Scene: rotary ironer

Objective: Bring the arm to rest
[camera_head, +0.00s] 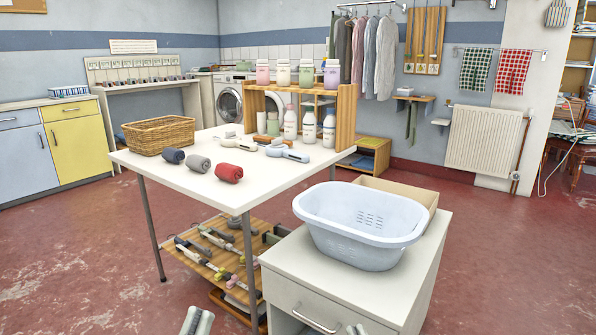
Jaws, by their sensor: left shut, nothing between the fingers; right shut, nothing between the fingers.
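My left gripper (197,320) shows at the bottom edge, left of the white cabinet. Its pale fingers are together, with nothing between them. My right gripper (356,329) only just shows at the bottom edge, in front of the cabinet's drawer. It is shut and empty; most of it is cut off by the frame. Both are low and apart from the things on the table. The rest of both arms is out of view.
A white cabinet (318,280) bears a pale blue laundry basin (360,225). Behind it a white table (190,178) holds a wicker basket (158,135), rolled cloths (229,173) and bottles (290,122). A low wooden rack (205,262) stands under the table. Red floor is free at right.

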